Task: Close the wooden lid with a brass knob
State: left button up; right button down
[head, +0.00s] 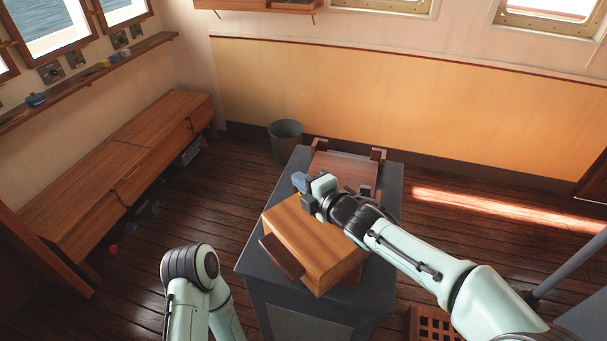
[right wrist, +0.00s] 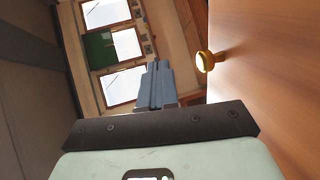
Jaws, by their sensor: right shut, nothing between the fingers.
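A wooden box-like piece (head: 312,237) in light orange-brown wood sits on a dark grey pedestal (head: 252,262) in the head view. The right wrist view shows a flat wooden face (right wrist: 265,75), apparently the lid, with a brass knob (right wrist: 205,61). The knob is hidden in the head view, and I cannot tell the lid's exact angle. My right gripper (head: 299,182) is at the far left edge of the wood. In the right wrist view its fingers (right wrist: 158,85) are shut and empty, beside the knob and apart from it. My left gripper is out of view.
A dark wooden piece (head: 282,257) juts from the box's near left side. A reddish-brown wooden rack (head: 345,170) stands at the pedestal's far end. A grey bin (head: 286,140) stands behind. A wooden bench (head: 125,165) runs along the left wall. Floor right of the pedestal is mostly clear.

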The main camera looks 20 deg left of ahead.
jog(key=shift+w+a+f+g+h+p, duration=0.15)
jog(key=shift+w+f+h+p, duration=0.1)
jog(key=shift+f, duration=0.1)
jog(key=shift+w+a+f+g+h+p, duration=0.1)
jog(key=shift+a+f+g+h+p, duration=0.1)
jog(key=shift+f, duration=0.1)
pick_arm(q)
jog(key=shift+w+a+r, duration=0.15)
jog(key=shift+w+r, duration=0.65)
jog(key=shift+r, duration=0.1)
pick_arm(e)
jog(key=shift+f, duration=0.3)
jog(key=shift+r, duration=0.1)
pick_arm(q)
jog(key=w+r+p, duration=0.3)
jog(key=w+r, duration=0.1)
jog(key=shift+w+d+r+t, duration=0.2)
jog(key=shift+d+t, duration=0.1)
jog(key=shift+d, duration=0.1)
pick_arm(e)
notch_tip(320, 180, up, 14)
jog(key=shift+s+a+f, duration=0.2)
jog(key=shift+s+a, duration=0.15)
jog(key=shift+s, duration=0.05)
